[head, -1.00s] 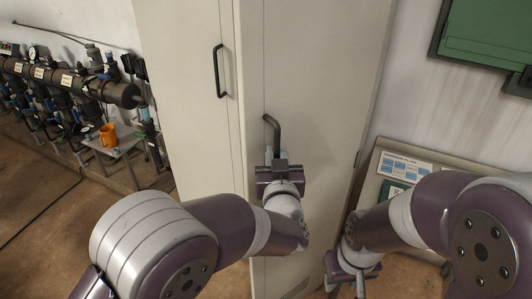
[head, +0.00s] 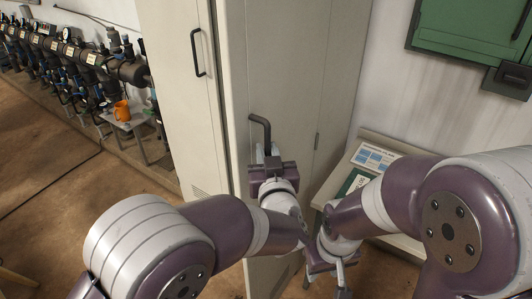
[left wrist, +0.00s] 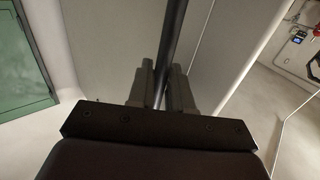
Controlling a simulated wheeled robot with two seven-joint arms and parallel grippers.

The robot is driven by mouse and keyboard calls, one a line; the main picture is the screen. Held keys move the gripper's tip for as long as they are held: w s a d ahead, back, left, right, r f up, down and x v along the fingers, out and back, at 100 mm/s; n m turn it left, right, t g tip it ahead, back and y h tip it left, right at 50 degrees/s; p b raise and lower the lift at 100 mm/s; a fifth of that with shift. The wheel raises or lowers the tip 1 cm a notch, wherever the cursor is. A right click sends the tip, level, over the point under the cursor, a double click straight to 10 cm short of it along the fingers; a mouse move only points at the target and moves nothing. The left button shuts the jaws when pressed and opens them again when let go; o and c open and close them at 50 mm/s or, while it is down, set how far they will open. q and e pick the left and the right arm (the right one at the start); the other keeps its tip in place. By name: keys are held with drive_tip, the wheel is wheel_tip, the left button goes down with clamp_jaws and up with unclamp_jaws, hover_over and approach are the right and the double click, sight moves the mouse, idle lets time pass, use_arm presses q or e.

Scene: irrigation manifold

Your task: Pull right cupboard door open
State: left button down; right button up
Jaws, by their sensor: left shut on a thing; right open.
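The tall pale cupboard has a left door (head: 180,95) that is closed, with a dark handle (head: 197,53). The right door (head: 285,75) stands slightly ajar, its free edge out from the left door. My left gripper (head: 269,163) is shut on the right door's dark handle (head: 261,128), whose upper part shows above the jaws. In the left wrist view the handle (left wrist: 174,40) runs as a dark bar between the two fingers (left wrist: 163,85). My right gripper (head: 338,274) is open and empty, low and to the right of the cupboard. The cupboard's inside is hidden.
A sloped panel with a blue-and-white label (head: 373,157) stands right of the cupboard, close to my right arm. A green wall box (head: 465,40) hangs above it. At left are dark pipes (head: 95,55) and a small table with an orange cup (head: 122,111).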

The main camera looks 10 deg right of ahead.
use_arm(q)
drive_tip(key=shift+s+d+r, duration=0.15)
drive_tip(key=shift+d+r, duration=0.1)
drive_tip(key=shift+r, duration=0.05)
drive_tip(key=shift+w+a+f, duration=0.1)
drive_tip(key=shift+w+a, duration=0.15)
drive_tip(key=shift+a, duration=0.05)
drive_tip(key=c, duration=1.2)
unclamp_jaws()
drive_tip(key=shift+s+d, duration=0.1)
drive_tip(key=shift+c, duration=0.2)
drive_tip(key=shift+f, duration=0.1)
drive_tip(key=shift+s+f, duration=0.1)
drive_tip(key=s+b, duration=0.3)
drive_tip(key=s, duration=0.9)
drive_tip(key=shift+s+a, duration=0.2)
drive_tip(key=shift+s, duration=0.05)
